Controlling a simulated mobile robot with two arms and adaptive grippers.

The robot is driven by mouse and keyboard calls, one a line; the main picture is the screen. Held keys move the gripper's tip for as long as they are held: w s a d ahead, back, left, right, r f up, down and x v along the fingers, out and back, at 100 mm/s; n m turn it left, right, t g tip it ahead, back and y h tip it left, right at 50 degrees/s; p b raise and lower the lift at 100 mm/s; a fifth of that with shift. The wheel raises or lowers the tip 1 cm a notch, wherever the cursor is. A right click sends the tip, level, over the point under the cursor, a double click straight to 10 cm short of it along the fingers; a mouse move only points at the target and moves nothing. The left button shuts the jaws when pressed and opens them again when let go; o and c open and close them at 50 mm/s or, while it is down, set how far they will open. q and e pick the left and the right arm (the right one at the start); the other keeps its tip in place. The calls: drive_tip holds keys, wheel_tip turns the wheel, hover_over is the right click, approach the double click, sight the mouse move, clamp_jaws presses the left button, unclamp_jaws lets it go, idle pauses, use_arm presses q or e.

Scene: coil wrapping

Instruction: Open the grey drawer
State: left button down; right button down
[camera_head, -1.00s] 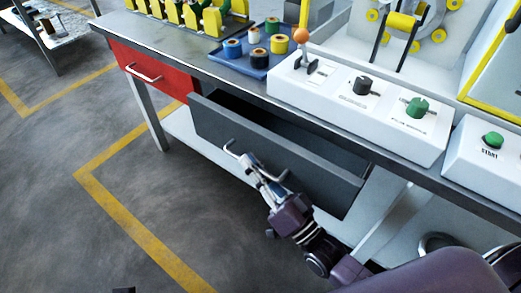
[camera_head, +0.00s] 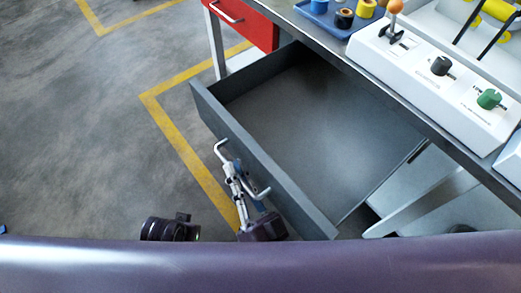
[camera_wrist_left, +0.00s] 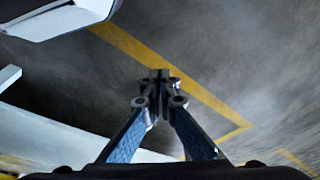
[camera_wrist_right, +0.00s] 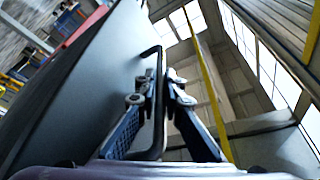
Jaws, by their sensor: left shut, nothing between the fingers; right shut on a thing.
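The grey drawer (camera_head: 310,125) stands far out from under the workbench, and its inside looks empty. Its front panel carries a light bar handle (camera_head: 221,150), which looks dark in the right wrist view (camera_wrist_right: 150,52). My right gripper (camera_head: 232,172) is shut on the handle, in front of the drawer panel; the right wrist view shows the bar between its fingers (camera_wrist_right: 163,80). My left gripper (camera_wrist_left: 160,80) is shut and empty above the floor in the left wrist view. Its fingers do not show in the head view.
A red drawer (camera_head: 245,18) is shut beside the grey one. The bench top holds a white control box (camera_head: 430,65) with knobs and a lever, and a blue tray (camera_head: 325,18) with coils. Floor with yellow lines (camera_head: 180,140) is clear at the left.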

use_arm(q)
drive_tip(key=shift+f, duration=0.55)
use_arm(e)
drive_tip(key=shift+s+a, duration=1.35)
drive_tip(key=shift+a, duration=0.3)
drive_tip(key=c, duration=2.3)
unclamp_jaws()
drive_tip(key=v, duration=1.2)
